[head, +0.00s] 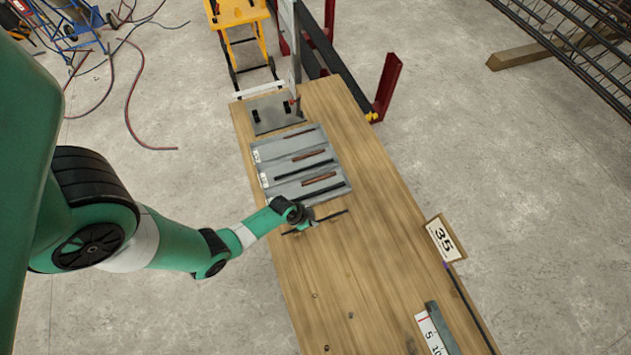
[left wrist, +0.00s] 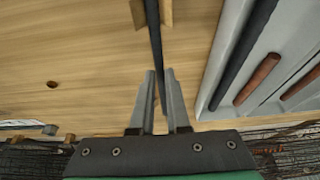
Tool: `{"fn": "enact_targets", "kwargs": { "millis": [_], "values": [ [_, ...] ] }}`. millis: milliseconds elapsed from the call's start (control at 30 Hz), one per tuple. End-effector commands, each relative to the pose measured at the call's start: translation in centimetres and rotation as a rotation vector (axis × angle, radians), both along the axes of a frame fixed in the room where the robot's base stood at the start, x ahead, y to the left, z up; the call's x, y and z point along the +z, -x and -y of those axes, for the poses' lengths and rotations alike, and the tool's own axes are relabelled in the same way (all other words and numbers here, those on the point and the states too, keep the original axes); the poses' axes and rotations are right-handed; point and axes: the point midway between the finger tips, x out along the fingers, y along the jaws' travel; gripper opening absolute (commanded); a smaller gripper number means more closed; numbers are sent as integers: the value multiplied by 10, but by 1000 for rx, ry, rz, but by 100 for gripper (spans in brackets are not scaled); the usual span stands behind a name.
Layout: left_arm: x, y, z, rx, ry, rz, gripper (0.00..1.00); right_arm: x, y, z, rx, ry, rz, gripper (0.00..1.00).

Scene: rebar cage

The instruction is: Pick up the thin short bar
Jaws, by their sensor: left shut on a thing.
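A thin dark bar (head: 333,215) shows at my left gripper in the head view, just in front of the grey tray. My left gripper (head: 306,222) is over the table at this bar. In the left wrist view the bar (left wrist: 154,35) runs down from the top edge to between the two grey fingers of my left gripper (left wrist: 160,78), which is shut on it. Small wooden blocks (left wrist: 138,13) flank the bar at the top of that view. Whether the bar is clear of the table is hard to tell. My right gripper is not in view.
The grey tray (head: 288,145) holds dark and rust-brown bars in its compartments. A metal plate fixture (head: 270,121) stands behind it. A "35" sign (head: 441,238), a long dark bar (head: 470,302) and a ruler-like strip (head: 433,334) lie on the right. The table's middle (head: 375,255) is mostly clear.

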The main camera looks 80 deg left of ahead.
Motion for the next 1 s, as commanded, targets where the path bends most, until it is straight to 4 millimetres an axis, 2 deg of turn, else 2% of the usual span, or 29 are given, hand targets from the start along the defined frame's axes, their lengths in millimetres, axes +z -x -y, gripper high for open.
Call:
{"fn": "enact_targets", "kwargs": {
  "millis": [667,867,933,1000],
  "values": [
    [2,0,0,0,0,2,0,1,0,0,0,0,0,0],
    [22,-1,0,-1,-2,3,0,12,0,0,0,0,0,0],
    [38,-1,0,-1,-2,4,0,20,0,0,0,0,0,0],
    [53,11,10,-3,0,1,0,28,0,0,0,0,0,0]
  ]
}}
